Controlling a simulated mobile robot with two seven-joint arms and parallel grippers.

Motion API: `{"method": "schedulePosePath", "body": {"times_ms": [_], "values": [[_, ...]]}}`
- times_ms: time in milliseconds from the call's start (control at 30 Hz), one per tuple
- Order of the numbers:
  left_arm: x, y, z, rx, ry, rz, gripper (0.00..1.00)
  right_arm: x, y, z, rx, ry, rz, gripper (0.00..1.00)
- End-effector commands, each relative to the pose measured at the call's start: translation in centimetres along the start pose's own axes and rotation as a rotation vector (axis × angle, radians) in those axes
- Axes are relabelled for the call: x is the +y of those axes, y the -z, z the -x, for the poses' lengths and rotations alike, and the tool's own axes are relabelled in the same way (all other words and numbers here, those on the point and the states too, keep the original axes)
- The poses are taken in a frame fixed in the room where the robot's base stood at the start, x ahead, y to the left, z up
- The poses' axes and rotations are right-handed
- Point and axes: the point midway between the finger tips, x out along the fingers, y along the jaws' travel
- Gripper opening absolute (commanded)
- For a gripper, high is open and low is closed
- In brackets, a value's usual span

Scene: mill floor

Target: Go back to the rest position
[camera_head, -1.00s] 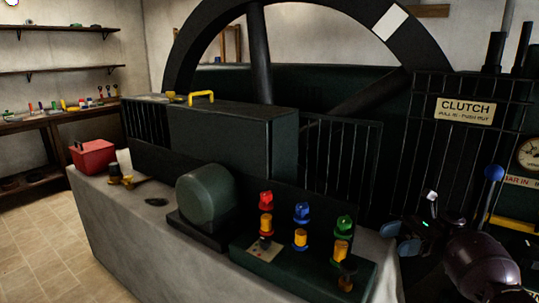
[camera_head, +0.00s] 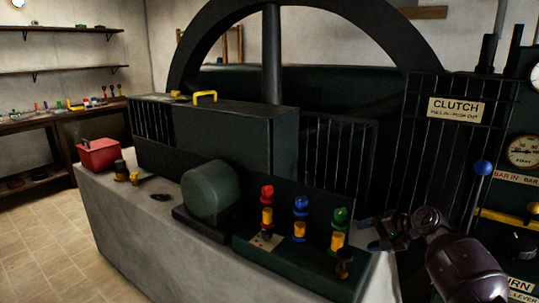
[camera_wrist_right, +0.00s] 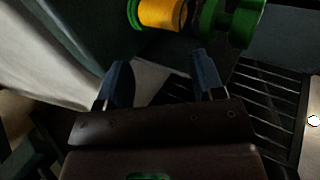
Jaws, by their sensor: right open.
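My right gripper (camera_head: 372,232) is at the right of the head view, beside the green-topped valve (camera_head: 340,217) at the right end of the stone plinth. Its jaws are open and nothing shows between them. In the right wrist view, the two blue fingers (camera_wrist_right: 162,78) stand apart, with the green and yellow valve (camera_wrist_right: 165,14) beyond them at the top. I cannot tell how far the fingers are from the valve. My left gripper is not in view.
Red (camera_head: 267,192) and blue (camera_head: 301,205) valves stand left of the green one. A blue-knobbed lever (camera_head: 483,168), a CLUTCH sign (camera_head: 456,109) and a barred guard (camera_head: 425,150) are near my right arm. Tiled floor (camera_head: 40,240) is clear at left.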

Motion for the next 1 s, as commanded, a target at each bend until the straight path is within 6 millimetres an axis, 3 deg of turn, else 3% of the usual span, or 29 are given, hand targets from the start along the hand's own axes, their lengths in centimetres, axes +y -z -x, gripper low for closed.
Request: {"method": "schedulePosePath", "body": {"times_ms": [267, 500, 800, 1000], "values": [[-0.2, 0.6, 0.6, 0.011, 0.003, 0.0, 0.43, 4.2, -3.3, -0.2, 0.352, -0.11, 0.569, 0.62], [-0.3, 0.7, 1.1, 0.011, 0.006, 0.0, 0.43, 7.5, -8.3, 1.5, 0.547, -0.202, 0.929, 0.62], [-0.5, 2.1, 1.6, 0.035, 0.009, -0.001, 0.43, 11.4, -16.5, 5.1, 0.697, -0.305, 1.212, 0.62], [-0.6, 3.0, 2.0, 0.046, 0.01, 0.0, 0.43, 14.4, -22.4, 8.0, 0.734, -0.369, 1.279, 0.62]]}}
